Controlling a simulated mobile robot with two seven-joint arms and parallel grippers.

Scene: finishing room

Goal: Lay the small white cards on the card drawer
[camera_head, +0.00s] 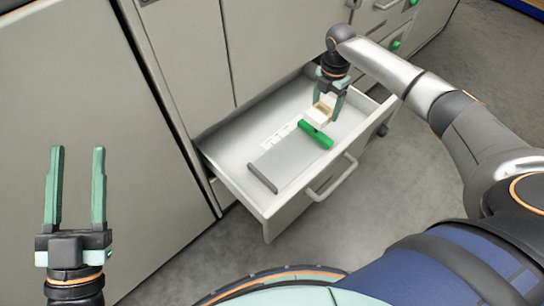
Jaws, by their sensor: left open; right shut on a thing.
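The card drawer (230,169) is pulled open from the pale cabinet. My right gripper (327,107) reaches down into it from above and is shut on a small white thing with a tan top (318,115), which looks like a stack of small white cards. I cannot tell whether this thing touches what lies below. Flat white patches (276,138) show on the drawer's inside; I cannot tell if they are cards or markings. My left gripper (77,155) is open and empty, pointing up at the far left, well away from the drawer.
In the drawer, a green bar (316,134) lies beside the held thing, and a dark grey bar (262,178) lies at the near left of a grey flat area (283,160). The drawer handle (332,180) juts out in front. Cabinet doors (185,60) stand behind.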

